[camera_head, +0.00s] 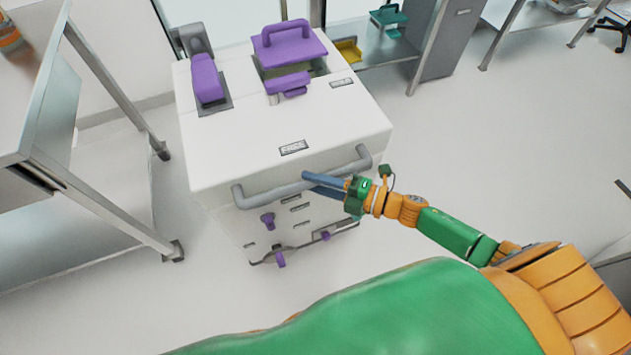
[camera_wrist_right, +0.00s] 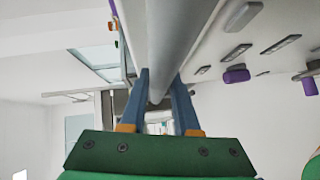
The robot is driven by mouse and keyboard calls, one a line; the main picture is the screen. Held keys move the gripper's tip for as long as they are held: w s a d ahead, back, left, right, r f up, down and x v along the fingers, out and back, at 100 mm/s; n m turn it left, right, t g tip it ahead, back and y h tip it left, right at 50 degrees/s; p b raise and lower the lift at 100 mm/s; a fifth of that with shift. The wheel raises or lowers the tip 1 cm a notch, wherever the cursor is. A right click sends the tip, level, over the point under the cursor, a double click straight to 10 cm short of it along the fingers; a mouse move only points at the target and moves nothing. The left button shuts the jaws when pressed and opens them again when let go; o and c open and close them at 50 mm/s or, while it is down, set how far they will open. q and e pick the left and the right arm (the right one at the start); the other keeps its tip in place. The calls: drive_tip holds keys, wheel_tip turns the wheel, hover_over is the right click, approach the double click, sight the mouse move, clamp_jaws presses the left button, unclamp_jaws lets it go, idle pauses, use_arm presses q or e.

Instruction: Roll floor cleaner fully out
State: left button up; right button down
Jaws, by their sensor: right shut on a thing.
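The floor cleaner (camera_head: 235,150) is a white box-shaped machine with purple parts on its top and front, standing on the pale floor. A grey bar handle (camera_head: 264,193) runs across its upper front edge. My right gripper (camera_head: 306,182) is at the middle of this handle, with its blue fingers shut around the bar. In the right wrist view, the grey handle bar (camera_wrist_right: 172,50) passes between the two blue fingers (camera_wrist_right: 159,95). My left gripper is not in view.
A metal table (camera_head: 50,150) stands close on the left, its leg and caster (camera_head: 172,250) near the cleaner. A shelf unit (camera_head: 375,45) with a yellow bin (camera_head: 347,50) and a teal bin stands behind. The floor (camera_head: 500,150) to the right is open.

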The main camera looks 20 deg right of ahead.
drive_tip(key=shift+s+f, duration=0.1)
drive_tip(key=shift+f, duration=0.05)
drive_tip(key=c, duration=0.7)
unclamp_jaws()
drive_tip(key=shift+o, duration=0.2)
drive_tip(key=v, duration=0.7)
drive_tip(key=shift+d, duration=0.1)
